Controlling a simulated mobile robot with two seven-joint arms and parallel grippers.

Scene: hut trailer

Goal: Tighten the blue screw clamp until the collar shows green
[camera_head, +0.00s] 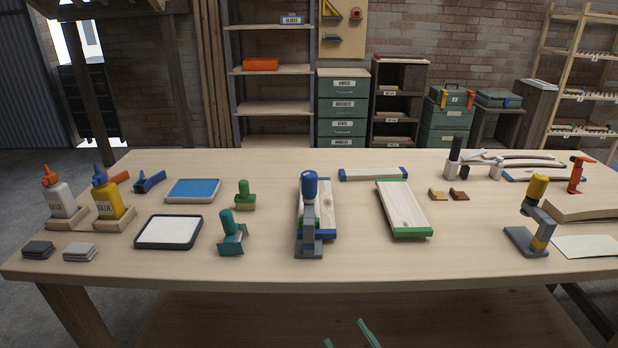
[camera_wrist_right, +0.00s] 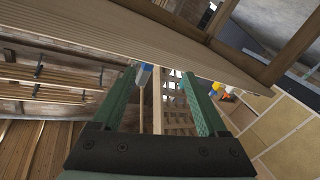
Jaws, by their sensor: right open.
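The blue screw clamp (camera_head: 310,235) stands upright near the front middle of the table, its rounded blue knob (camera_head: 309,185) on top. It stands at the near end of a pale board with blue edges (camera_head: 322,200), partly hiding it. A bit of green shows beside the clamp's post; I cannot tell whether it is the collar. My right gripper (camera_head: 348,333) shows only its green fingertips at the bottom edge, low in front of the table and away from the clamp. In the wrist view my right gripper (camera_wrist_right: 161,105) is open, with nothing held between its fingers. My left gripper is not in view.
A yellow-topped clamp (camera_head: 530,225) stands at the right, a teal clamp (camera_head: 231,235) and a green clamp (camera_head: 244,195) at the left. A green-edged board (camera_head: 405,208) lies right of the blue clamp. The table's front edge (camera_head: 330,284) lies between my right gripper and the tabletop.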

